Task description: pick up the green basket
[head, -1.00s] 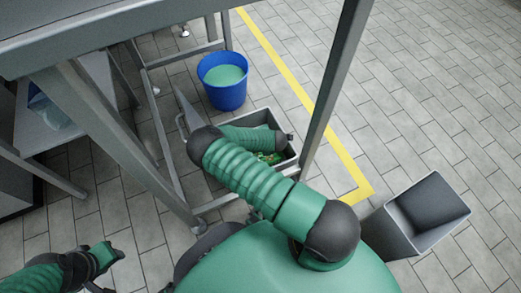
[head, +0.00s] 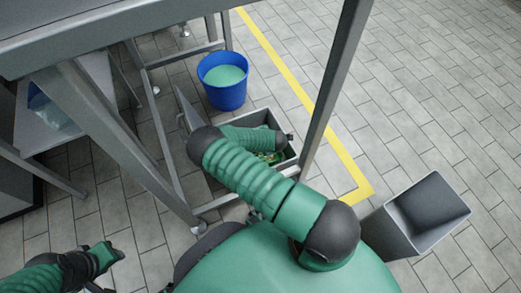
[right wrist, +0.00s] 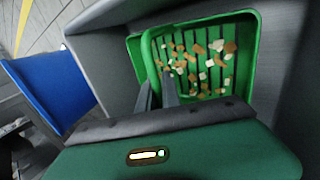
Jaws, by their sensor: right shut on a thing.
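The green basket (right wrist: 255,50) has a slotted bottom with brown and pale scraps in it. It sits in a grey bin (right wrist: 108,62), and in the head view only a small part of the basket (head: 270,157) shows beyond my right arm. My right gripper (right wrist: 156,84) is shut on the basket's near left wall, its fingers on either side of the rim. In the head view my right arm hides this gripper. My left gripper (head: 109,256) is at the lower left, far from the basket, and its finger opening is unclear.
A blue bucket (head: 222,88) of pale green liquid stands just behind the bin. Metal frame legs (head: 334,85) rise beside the bin, under a grey table (head: 150,22). An empty grey container (head: 412,215) stands at the right. Tiled floor beyond the yellow line is clear.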

